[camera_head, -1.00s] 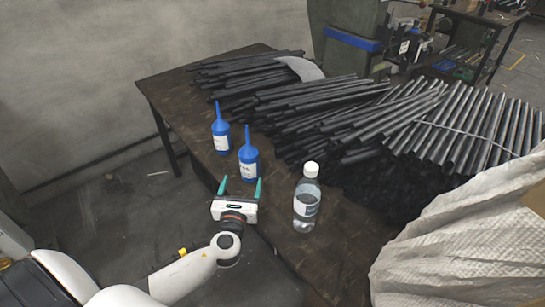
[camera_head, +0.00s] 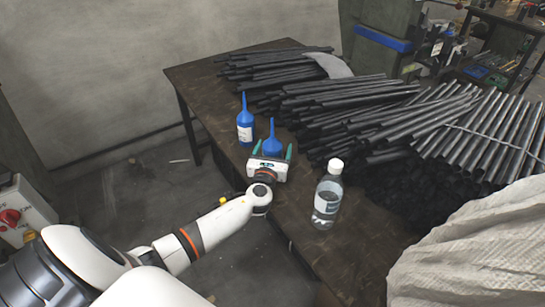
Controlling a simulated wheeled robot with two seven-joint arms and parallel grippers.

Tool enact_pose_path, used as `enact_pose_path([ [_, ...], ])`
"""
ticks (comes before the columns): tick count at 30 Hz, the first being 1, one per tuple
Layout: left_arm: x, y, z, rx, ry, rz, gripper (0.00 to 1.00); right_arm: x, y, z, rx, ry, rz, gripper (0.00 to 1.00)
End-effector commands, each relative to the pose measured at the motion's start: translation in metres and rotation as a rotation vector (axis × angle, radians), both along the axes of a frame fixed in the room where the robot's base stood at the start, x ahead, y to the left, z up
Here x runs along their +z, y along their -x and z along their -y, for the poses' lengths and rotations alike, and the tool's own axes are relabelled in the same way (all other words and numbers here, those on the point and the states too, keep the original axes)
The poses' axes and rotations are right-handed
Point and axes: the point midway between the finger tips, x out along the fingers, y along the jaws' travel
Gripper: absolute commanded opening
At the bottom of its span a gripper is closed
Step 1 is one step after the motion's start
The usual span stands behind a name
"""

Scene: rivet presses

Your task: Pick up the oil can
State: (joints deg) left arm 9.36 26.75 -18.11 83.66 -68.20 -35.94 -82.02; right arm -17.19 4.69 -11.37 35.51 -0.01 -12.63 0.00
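Two blue oil cans with pointed spouts stand upright on the dark table (camera_head: 225,105). The farther oil can (camera_head: 245,126) shows its white label. The nearer oil can (camera_head: 272,142) shows only its spout and upper part; my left gripper hides its lower body. My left gripper (camera_head: 270,150) reaches in from the front, with its green fingers spread on either side of the nearer can. I see no clear contact between the fingers and the can. My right gripper is not in view.
A clear bottle with a white cap (camera_head: 328,195) stands just right of my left gripper. Stacked dark metal bars (camera_head: 350,105) fill the table's back and right. A white sack (camera_head: 475,245) is at the lower right. The table's front left edge runs beneath my arm.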

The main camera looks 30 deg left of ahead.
Motion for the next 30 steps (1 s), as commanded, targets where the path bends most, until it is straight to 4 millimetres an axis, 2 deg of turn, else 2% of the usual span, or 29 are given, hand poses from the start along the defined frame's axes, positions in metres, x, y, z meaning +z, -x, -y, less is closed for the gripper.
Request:
enact_pose_path([
  [6, 0.000, 0.000, 0.000, -0.001, 0.000, -0.001, 0.77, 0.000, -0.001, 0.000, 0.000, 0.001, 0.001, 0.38],
  [16, 0.000, 0.000, 0.000, -0.001, 0.000, -0.001, 0.23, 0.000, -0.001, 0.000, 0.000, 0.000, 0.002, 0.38],
  [23, 0.002, 0.000, 0.000, -0.001, 0.000, 0.001, 0.23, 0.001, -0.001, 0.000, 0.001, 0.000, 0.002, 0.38],
  [26, 0.013, 0.000, 0.000, -0.001, 0.000, 0.003, 0.23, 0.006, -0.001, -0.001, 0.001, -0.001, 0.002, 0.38],
  [30, 0.041, 0.000, 0.000, -0.002, -0.001, 0.004, 0.23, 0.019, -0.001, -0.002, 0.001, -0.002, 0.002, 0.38],
])
